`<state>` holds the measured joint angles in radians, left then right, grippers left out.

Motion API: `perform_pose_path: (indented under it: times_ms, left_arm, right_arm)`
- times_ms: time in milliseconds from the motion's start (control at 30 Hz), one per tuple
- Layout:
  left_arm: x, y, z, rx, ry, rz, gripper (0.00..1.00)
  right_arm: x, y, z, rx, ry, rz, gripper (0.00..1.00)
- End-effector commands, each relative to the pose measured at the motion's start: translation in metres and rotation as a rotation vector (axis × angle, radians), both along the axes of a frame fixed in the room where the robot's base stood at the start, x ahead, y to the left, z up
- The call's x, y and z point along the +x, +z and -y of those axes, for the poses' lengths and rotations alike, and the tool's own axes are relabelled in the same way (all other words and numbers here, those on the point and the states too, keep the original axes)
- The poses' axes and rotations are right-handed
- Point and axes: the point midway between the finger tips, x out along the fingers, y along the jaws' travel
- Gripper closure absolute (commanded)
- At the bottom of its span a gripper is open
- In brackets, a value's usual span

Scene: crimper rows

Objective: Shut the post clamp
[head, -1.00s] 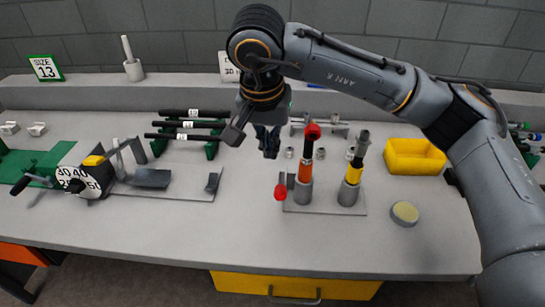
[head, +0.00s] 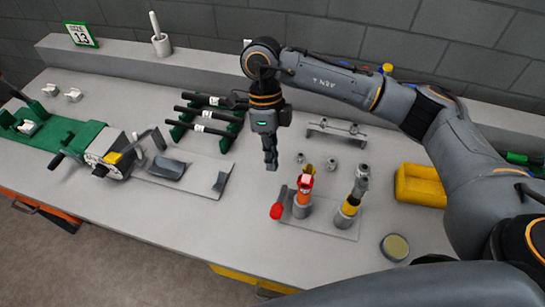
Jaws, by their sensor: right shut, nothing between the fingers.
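A grey base plate (head: 325,226) on the bench holds two upright posts. The left post (head: 301,207) has an orange-red collar and a red top. The right post (head: 350,203) has a yellow band and a grey top. A red ball knob (head: 277,211) sits low at the left post's left side, beside a small grey upright piece; this looks like the clamp lever, but its exact position is hard to tell. My right gripper (head: 271,164) points down, fingers together and empty, above and left of the left post, apart from it. My left gripper is not in view.
A yellow bin (head: 420,186) and a round tin (head: 395,247) lie to the right. A rack of dark rods (head: 208,113) stands behind left. A green-based machine with a dial (head: 105,152) is at the left. Bare bench lies in front of the plate.

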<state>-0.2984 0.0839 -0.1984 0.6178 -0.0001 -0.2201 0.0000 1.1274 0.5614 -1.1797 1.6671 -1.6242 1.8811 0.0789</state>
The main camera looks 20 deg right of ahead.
Motion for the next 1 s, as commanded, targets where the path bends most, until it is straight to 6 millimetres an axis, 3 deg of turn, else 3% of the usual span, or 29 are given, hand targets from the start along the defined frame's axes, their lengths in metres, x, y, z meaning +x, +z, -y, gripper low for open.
perform_pose_path:
  times_ms: [500,700,1000]
  left_arm:
    - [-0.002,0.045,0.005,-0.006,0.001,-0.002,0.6]
    - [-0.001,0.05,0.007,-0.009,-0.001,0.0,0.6]
    - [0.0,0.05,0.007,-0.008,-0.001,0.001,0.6]
  right_arm:
    - [-0.034,-0.092,-0.003,0.0,0.003,-0.003,1.0]
    - [-0.038,-0.109,-0.004,0.001,0.004,0.0,1.0]
    - [-0.038,-0.112,-0.003,0.0,0.004,0.002,1.0]
